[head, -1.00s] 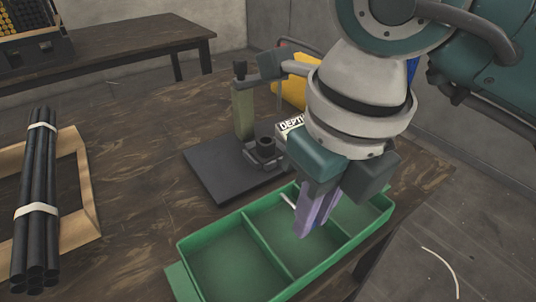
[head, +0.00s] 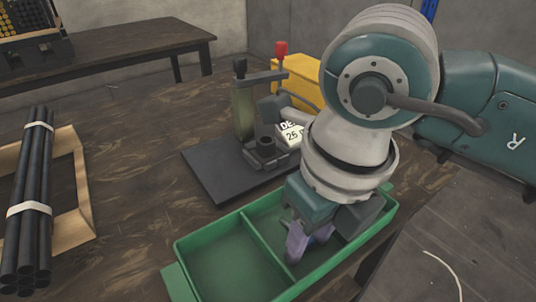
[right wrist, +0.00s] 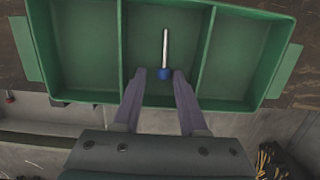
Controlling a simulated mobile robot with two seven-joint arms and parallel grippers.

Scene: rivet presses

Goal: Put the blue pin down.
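The blue pin (right wrist: 165,50) has a pale thin shaft and a blue head. It lies in the middle compartment of the green tray (right wrist: 66,91), its head toward my gripper. My right gripper (right wrist: 159,75) is open, with its two purple fingertips on either side of the blue head and a gap showing at each side. In the head view the right gripper (head: 306,248) reaches down into the green tray (head: 208,234), and a bit of the pin's blue (head: 319,237) shows beside the fingers; the shaft is hidden there. My left gripper is not in view.
A rivet press (head: 243,110) on a dark base stands behind the tray, beside a depth sign (head: 291,134) and a yellow block (head: 303,80). Black tubes (head: 33,190) lie on a wooden frame at left. The table between is clear.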

